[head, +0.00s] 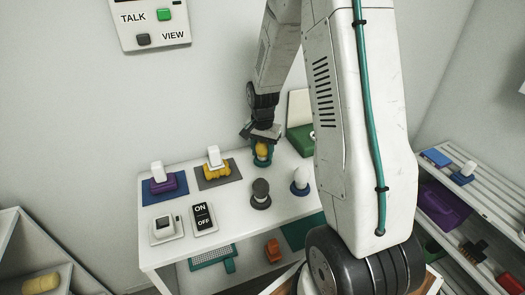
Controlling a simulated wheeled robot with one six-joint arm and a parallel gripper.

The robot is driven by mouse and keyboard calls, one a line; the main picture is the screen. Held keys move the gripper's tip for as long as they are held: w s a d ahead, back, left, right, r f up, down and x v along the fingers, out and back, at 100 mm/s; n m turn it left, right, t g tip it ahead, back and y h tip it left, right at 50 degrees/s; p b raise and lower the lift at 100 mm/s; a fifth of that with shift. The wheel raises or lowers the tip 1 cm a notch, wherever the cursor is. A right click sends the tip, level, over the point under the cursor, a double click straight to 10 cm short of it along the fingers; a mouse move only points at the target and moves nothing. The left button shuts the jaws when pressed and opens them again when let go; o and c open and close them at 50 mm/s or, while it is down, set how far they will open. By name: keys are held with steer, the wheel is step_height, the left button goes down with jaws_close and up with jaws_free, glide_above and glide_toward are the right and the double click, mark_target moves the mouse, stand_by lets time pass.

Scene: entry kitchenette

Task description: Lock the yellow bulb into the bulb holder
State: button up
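The yellow bulb (262,150) is at the back of the white table, between the fingers of my gripper (262,146). The gripper points down and appears shut on the bulb. Teal and dark parts surround the bulb's lower end; I cannot tell whether these are only the fingertips or also a bulb holder under it. In front stands a dark grey round piece (260,194) on the table. To its right, a white bulb-shaped piece (300,175) stands upright on a blue base (300,190). I cannot tell for certain which piece is the bulb holder.
Left on the white table (230,226) are a purple switch (165,183), a yellow switch (216,170), a white rocker (166,229) and an ON/OFF switch (203,218). A green-and-white object (301,138) stands behind my arm. Shelves (470,200) with loose items are at right.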

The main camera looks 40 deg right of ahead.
step_height(320, 180, up, 10)
steer(key=shift+f, duration=0.15)
steer(key=shift+r, duration=0.2)
stand_by(0.4)
steer(key=shift+s, duration=0.1)
